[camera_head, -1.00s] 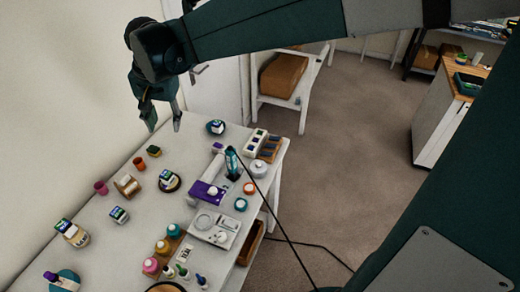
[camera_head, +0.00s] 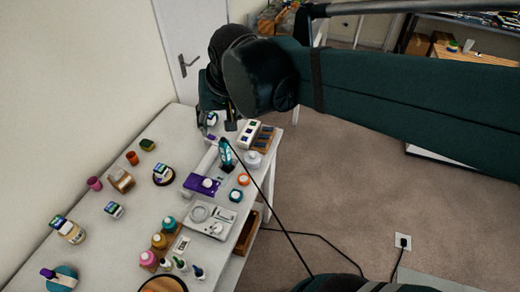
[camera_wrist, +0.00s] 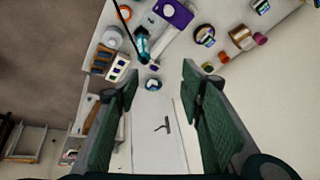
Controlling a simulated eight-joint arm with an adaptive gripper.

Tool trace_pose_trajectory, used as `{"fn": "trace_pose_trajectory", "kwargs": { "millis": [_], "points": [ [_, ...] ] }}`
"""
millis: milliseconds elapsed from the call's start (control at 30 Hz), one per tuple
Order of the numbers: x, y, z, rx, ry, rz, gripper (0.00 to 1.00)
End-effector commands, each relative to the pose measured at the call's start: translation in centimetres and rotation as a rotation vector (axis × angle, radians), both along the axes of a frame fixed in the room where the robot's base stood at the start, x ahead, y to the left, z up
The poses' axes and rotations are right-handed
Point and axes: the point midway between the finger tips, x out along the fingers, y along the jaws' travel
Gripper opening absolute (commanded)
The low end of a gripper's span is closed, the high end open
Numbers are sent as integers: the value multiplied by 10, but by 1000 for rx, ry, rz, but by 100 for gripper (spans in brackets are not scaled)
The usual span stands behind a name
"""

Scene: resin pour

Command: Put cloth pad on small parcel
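My gripper (camera_head: 219,119) hangs over the far end of the white table. In the wrist view its two green fingers (camera_wrist: 160,76) are wide apart with nothing between them. A small round dish with a white, blue and green item (camera_wrist: 153,84) lies below, near the fingertip gap; my gripper partly hides it in the head view (camera_head: 211,119). I cannot tell for sure which thing is the cloth pad; a green and yellow block (camera_head: 147,145) lies near the wall edge. A tan, box-like thing (camera_head: 121,180), possibly the small parcel, stands on the left of the table.
A purple device (camera_head: 201,184), a teal upright thing (camera_head: 226,154) with a cable, and a white tray (camera_head: 209,220) fill the table's middle. Coloured bottles stand in front. A white block with dark slots (camera_head: 246,133) is right of my gripper. Bare tabletop shows at left.

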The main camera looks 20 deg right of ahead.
Motion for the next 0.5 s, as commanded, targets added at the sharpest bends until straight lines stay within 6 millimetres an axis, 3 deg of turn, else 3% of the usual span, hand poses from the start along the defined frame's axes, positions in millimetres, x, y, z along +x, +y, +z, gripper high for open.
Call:
{"fn": "trace_pose_trajectory", "kwargs": {
  "millis": [500],
  "points": [
    [-79, -57, -26, -103, -117, 103, 39]
  ]
}}
